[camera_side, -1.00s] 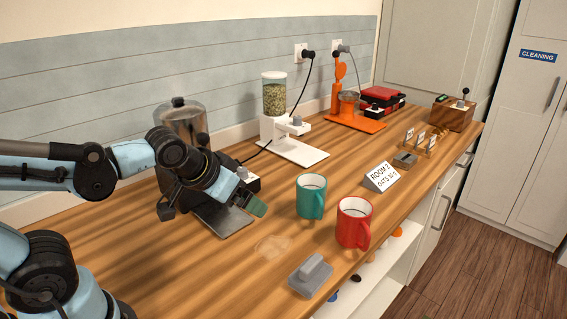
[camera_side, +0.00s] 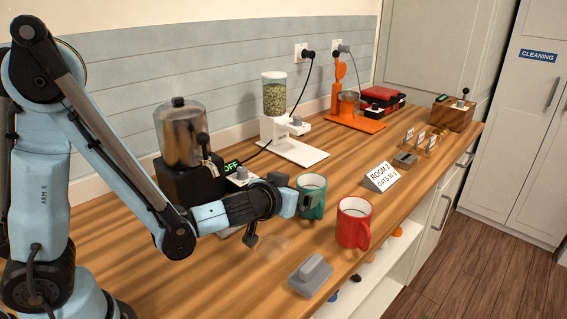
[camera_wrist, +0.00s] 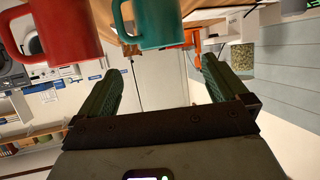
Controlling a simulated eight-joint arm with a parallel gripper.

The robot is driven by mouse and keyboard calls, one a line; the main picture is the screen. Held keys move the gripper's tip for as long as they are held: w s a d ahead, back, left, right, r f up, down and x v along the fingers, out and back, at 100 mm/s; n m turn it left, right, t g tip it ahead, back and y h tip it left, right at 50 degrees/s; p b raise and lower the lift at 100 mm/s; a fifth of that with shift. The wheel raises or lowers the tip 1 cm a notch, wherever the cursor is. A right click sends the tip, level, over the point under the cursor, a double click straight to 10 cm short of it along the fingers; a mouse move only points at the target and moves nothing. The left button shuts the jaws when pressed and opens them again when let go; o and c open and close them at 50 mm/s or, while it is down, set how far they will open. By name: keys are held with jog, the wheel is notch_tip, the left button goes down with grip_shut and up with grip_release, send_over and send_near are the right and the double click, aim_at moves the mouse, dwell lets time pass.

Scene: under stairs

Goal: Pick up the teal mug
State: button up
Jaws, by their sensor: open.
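The teal mug (camera_side: 316,188) stands upright on the wooden counter, behind and left of the red mug. In the side view my gripper (camera_side: 297,205) is at its left side and covers part of it. In the wrist view, which looks upside down, the teal mug (camera_wrist: 160,20) is at the top edge, partly cut off, with a handle at its left. My gripper's two green fingers are apart, with an empty gap (camera_wrist: 160,67) between them. The mug shows past the tips, not between them; whether they touch it I cannot tell.
The red mug (camera_side: 353,225) stands close by, its handle to the right; it also shows in the wrist view (camera_wrist: 68,32). A grey block (camera_side: 311,275) lies near the front edge. A sign (camera_side: 382,177) and a white dispenser (camera_side: 276,128) stand behind. A dark dispenser (camera_side: 181,137) is left.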

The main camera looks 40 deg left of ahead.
aim_at(317, 180)
jog(key=x, duration=1.1)
jog(key=shift+w+a, duration=0.15)
jog(key=shift+a, duration=0.05)
jog(key=c, duration=1)
jog(key=shift+c, duration=0.2)
notch_tip(317, 180, up, 10)
